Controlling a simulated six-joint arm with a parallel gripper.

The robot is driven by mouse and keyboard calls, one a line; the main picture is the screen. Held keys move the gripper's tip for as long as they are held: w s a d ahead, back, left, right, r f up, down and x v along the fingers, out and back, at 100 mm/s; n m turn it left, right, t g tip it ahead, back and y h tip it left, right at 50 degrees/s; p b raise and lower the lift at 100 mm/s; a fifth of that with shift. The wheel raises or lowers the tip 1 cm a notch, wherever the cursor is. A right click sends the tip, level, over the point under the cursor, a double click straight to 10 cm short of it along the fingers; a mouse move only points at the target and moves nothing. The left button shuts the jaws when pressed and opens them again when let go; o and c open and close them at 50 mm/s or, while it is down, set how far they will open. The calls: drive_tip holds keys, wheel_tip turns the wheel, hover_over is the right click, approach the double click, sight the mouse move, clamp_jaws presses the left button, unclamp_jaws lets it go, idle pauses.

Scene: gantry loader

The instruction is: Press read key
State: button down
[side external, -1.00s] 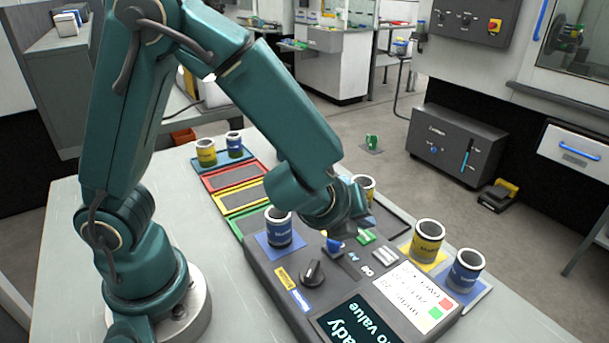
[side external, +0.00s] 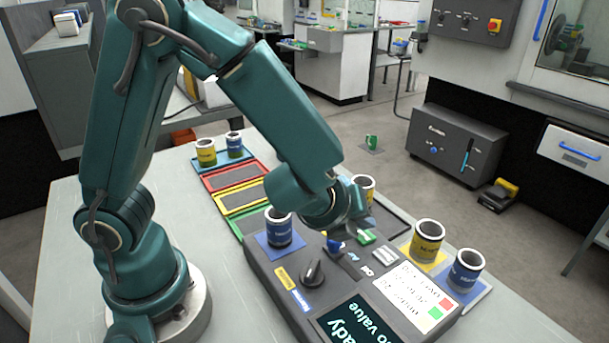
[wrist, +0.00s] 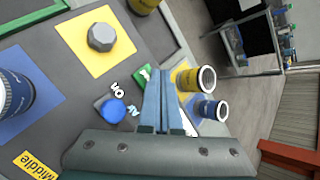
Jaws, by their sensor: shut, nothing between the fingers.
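A dark grey console (side external: 275,277) lies on the bench, with a lit display (side external: 360,322) whose visible text ends in "ady" and "o value". A green key (side external: 366,237) sits on it just by my fingertips; it also shows in the wrist view (wrist: 141,76), partly hidden by the fingers. I cannot read which key is the read key. A blue knob (wrist: 112,110) is left of the fingers in the wrist view. My gripper (side external: 367,226) is shut and empty, low over the console; whether it touches the green key is unclear.
A blue can (side external: 279,228) stands on the console's blue pad. A yellow can (side external: 427,243) and a blue can (side external: 465,271) stand at the right. A black dial (side external: 312,273) and a white panel (side external: 412,292) are nearer the camera. Coloured trays (side external: 240,199) lie behind.

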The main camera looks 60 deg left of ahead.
sight(361, 239)
drive_tip(key=shift+f, duration=0.35)
drive_tip(key=shift+f, duration=0.4)
idle(0.4)
drive_tip(key=shift+r, duration=0.85)
drive_tip(key=shift+r, duration=2.5)
